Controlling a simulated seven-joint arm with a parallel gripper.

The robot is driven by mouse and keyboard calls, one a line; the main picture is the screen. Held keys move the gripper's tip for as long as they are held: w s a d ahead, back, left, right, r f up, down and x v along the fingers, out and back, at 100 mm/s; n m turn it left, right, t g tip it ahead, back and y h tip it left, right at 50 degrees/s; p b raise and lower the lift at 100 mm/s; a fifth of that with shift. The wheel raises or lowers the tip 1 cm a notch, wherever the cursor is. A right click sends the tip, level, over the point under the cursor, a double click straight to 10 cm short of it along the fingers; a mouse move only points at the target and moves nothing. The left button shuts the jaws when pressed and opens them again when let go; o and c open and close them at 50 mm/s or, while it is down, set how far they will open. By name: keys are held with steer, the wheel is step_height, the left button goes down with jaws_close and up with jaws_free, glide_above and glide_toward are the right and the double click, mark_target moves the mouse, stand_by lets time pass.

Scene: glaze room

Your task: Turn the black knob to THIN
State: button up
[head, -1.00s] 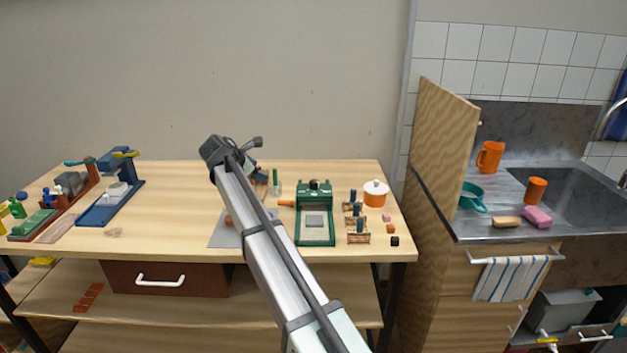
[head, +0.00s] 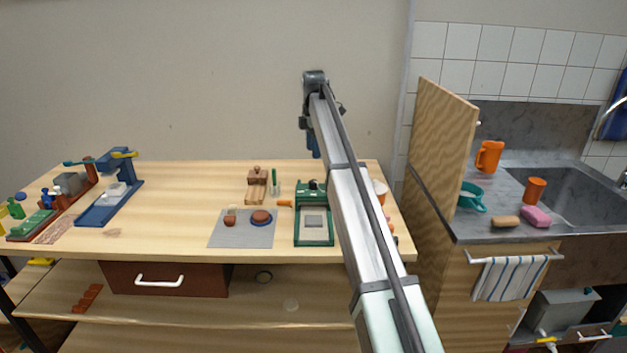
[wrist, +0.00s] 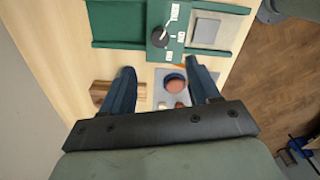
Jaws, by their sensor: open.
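The black knob (head: 314,184) sits at the back of a green device (head: 316,238) on the table. In the wrist view the knob (wrist: 158,37) is on a dark green panel with several small white labels, too small to read. A thin light mark seems to run from the knob toward the upper label; I cannot tell its setting for sure. My gripper (head: 314,153) is above the back of the device and points down. In the wrist view its two blue fingers (wrist: 160,68) are spread and empty, with the knob beyond the tips, untouched.
An orange handle (head: 285,203) is left of the device. A grey mat (head: 218,240) with brown pieces, a wooden block (head: 256,190) and a green upright tool (head: 274,183) are further left. My arm covers things at right. Open table lies farther left.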

mark_target(313, 181)
step_height(313, 181, down, 12)
steer(key=shift+f, duration=0.1)
stand_by(0.4)
steer(key=c, duration=1)
steer(key=shift+c, duration=0.2)
